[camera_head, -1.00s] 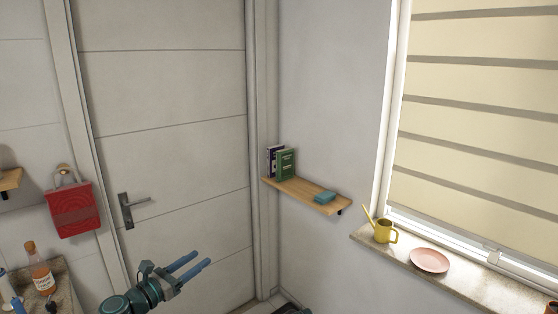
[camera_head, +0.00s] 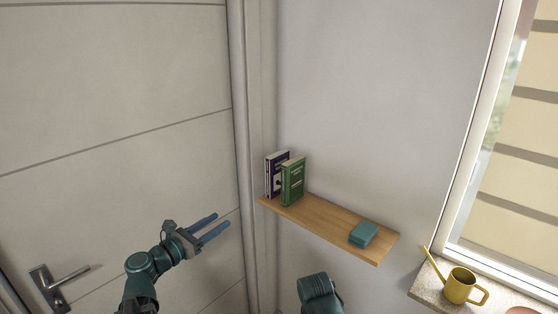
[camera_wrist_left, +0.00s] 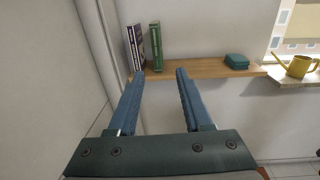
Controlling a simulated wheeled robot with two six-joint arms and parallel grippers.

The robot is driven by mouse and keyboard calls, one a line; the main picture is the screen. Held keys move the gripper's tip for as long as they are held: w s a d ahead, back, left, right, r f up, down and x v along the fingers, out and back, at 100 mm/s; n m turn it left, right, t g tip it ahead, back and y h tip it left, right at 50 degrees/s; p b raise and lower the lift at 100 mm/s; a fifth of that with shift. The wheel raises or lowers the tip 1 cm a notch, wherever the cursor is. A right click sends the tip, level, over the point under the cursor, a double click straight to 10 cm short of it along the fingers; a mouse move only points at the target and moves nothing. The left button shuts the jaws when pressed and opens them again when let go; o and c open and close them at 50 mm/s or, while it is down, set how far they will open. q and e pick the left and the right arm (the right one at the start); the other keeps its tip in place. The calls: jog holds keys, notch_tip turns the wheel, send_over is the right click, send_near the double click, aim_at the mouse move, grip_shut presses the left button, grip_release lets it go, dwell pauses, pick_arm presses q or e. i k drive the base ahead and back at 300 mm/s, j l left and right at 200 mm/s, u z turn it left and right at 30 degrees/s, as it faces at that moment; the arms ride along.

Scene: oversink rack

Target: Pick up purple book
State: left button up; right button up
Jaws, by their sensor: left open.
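The purple book (camera_head: 273,174) stands upright at the left end of a wooden wall shelf (camera_head: 325,224), partly hidden behind a green book (camera_head: 292,182). In the left wrist view the purple book (camera_wrist_left: 135,47) shows left of the green book (camera_wrist_left: 155,47), both beyond the fingertips. My left gripper (camera_head: 218,224) is open and empty, left of the shelf and apart from the books. It also shows in the left wrist view (camera_wrist_left: 158,76). Part of my right arm shows at the bottom of the head view; its fingers are not visible.
A teal box (camera_head: 363,234) lies at the shelf's right end. A yellow watering can (camera_head: 460,286) stands on the windowsill (camera_head: 432,291) at right. A door with a handle (camera_head: 60,282) is at left. The middle of the shelf is clear.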

aim_at(273, 162)
jog(key=i+j, duration=0.1)
jog(key=i, duration=0.25)
jog(key=i+z, duration=0.1)
jog(key=i, duration=0.25)
jog(key=i+l, duration=0.1)
jog(key=i, duration=0.1)
